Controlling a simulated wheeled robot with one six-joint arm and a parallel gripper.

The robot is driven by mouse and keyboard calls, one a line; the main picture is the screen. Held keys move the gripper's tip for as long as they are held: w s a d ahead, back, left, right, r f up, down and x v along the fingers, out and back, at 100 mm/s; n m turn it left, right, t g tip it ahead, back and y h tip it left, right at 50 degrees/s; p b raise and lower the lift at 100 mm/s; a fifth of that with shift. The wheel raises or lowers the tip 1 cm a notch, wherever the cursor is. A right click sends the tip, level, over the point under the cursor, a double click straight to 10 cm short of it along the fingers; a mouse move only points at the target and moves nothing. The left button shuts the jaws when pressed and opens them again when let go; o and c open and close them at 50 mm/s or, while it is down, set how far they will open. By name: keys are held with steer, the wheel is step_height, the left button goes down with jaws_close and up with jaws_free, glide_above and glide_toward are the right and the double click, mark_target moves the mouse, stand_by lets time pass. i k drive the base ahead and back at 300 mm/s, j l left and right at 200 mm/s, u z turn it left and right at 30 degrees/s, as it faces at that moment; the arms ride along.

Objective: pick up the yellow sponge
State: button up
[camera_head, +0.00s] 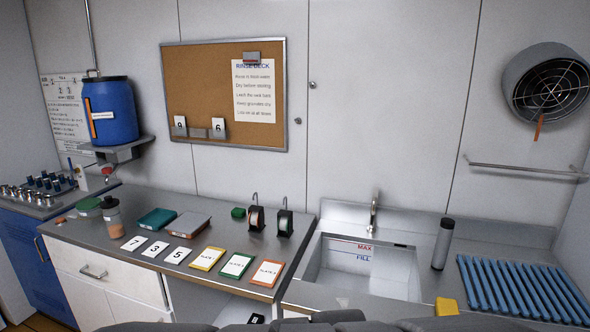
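The yellow sponge (446,306) is a small block at the bottom of the head view. It lies on the steel sink counter, near the front edge, just right of the basin. Its lower part sits close to dark rounded shapes along the bottom edge, which look like my own body. My gripper cannot be made out, so its place relative to the sponge does not show.
The sink basin (340,283) is left of the sponge, with a tap (374,214) behind. A dark cylindrical bottle (442,245) stands behind the sponge. A blue ribbed rack (520,288) lies to the right. Cards and boxes (186,226) cover the left counter.

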mark_target(444, 306)
steer(key=k, duration=0.1)
steer(key=l, duration=0.5)
steer(key=i+l, duration=0.15)
steer(key=l, duration=0.8)
steer(key=i+z, duration=0.05)
